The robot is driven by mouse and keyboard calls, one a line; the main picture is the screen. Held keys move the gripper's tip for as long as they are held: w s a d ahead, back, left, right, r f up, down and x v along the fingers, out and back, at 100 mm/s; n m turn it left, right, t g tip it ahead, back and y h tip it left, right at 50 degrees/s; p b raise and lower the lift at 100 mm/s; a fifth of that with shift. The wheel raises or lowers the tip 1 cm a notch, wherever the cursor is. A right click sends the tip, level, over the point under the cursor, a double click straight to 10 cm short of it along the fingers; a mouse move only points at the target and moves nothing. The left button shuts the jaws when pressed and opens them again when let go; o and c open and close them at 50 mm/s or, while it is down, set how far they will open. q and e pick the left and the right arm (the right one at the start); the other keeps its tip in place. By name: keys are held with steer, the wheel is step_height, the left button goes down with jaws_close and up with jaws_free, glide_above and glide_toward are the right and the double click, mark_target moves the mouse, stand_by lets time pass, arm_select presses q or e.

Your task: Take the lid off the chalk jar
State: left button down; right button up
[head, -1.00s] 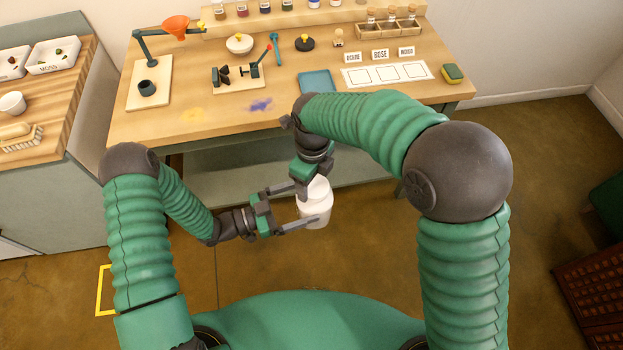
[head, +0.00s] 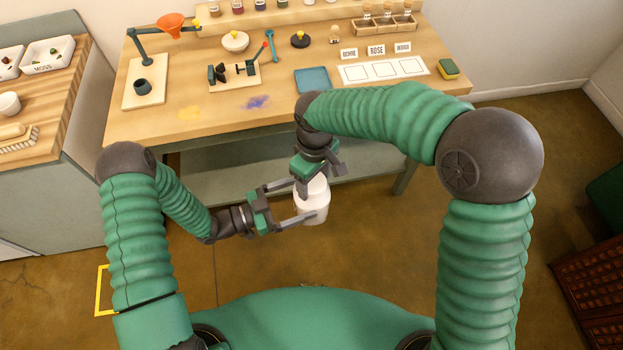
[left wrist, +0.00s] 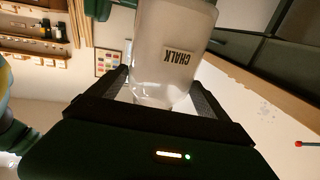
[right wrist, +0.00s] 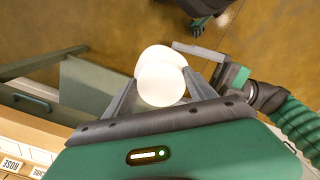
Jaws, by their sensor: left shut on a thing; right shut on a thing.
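The white chalk jar (head: 312,208) is held in the air in front of the table, between the fingers of my left gripper (head: 300,203). In the left wrist view the jar (left wrist: 160,50) shows its CHALK label, upside down in the picture. My right gripper (head: 320,176) is above the jar's top, shut on the lid. In the right wrist view the pale round lid (right wrist: 161,84) sits between its fingers, with the jar's body (right wrist: 166,54) right behind it. I cannot tell whether lid and jar are apart. In the head view the lid is mostly hidden by the right gripper.
The wooden table (head: 165,126) behind bears a small clamp stand (head: 236,75), a blue tray (head: 312,80), label cards (head: 376,50) and a sponge (head: 448,69). A side counter (head: 60,120) stands at the left. The air around the jar is free.

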arm_select(q)
steer(key=shift+r, duration=0.1)
arm_select(e)
steer(key=n, duration=0.6)
steer(key=shift+w+n, duration=0.35)
steer(key=shift+n, duration=0.05)
arm_select(q)
steer(key=shift+s, duration=0.1)
arm_select(e)
steer(key=n, duration=0.3)
steer(key=shift+w+n, duration=0.1)
steer(key=shift+n, duration=0.2)
arm_select(q)
steer(key=shift+d, duration=0.1)
arm_select(e)
steer(key=n, duration=0.5)
steer(key=shift+w+a+r+n, duration=0.1)
steer(key=shift+a+n, duration=0.05)
steer(key=shift+n, duration=0.25)
steer(key=n, duration=0.3)
steer(key=shift+a+n, duration=0.2)
steer(key=shift+n, duration=0.1)
steer(key=shift+d+r, duration=0.1)
steer(key=shift+r, duration=0.1)
steer(key=shift+r, duration=0.95)
